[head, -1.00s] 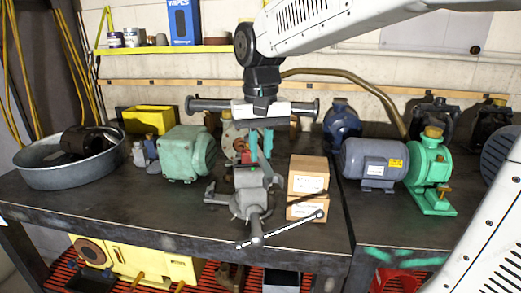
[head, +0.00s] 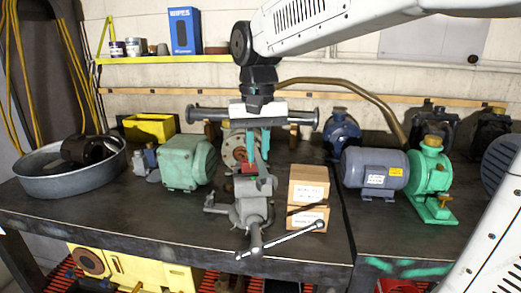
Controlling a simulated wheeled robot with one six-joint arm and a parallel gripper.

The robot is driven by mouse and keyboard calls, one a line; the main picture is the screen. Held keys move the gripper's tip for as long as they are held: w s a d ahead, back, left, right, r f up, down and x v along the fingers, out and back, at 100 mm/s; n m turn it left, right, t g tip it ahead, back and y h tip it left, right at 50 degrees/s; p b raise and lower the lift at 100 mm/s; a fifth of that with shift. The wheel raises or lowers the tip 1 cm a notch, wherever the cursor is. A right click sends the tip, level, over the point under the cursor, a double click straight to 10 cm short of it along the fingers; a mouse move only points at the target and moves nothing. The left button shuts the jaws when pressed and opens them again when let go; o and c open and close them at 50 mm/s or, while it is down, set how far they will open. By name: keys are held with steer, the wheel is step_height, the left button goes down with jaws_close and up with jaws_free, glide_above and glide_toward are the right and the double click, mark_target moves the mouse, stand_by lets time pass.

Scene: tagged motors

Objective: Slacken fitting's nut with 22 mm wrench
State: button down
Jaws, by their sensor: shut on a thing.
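My gripper (head: 258,152) points down over the grey bench vise (head: 252,207), with its teal fingers close together just above the vise jaws. It is shut on a thin grey piece, probably the 22 mm wrench, mostly hidden between the fingers. A small red part shows at the vise jaws, just below and left of the fingers. The fitting and its nut cannot be made out clearly there. I cannot tell whether the wrench touches the nut. The vise handle (head: 290,238) slants across the front of the vise.
Two cardboard boxes (head: 308,184) are stacked close right of the vise. A green motor housing (head: 186,163) stands left; a grey motor (head: 374,170) and a green pump (head: 430,178) stand right. A metal tub (head: 65,182) is far left. The bench front left is clear.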

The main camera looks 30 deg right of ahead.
steer(key=w+a+m, duration=0.8)
steer(key=m, duration=0.4)
stand_by(0.8)
steer(key=shift+f, duration=0.45)
steer(key=shift+f, duration=0.55)
steer(key=shift+f, duration=0.45)
stand_by(0.5)
steer(key=shift+f, duration=0.3)
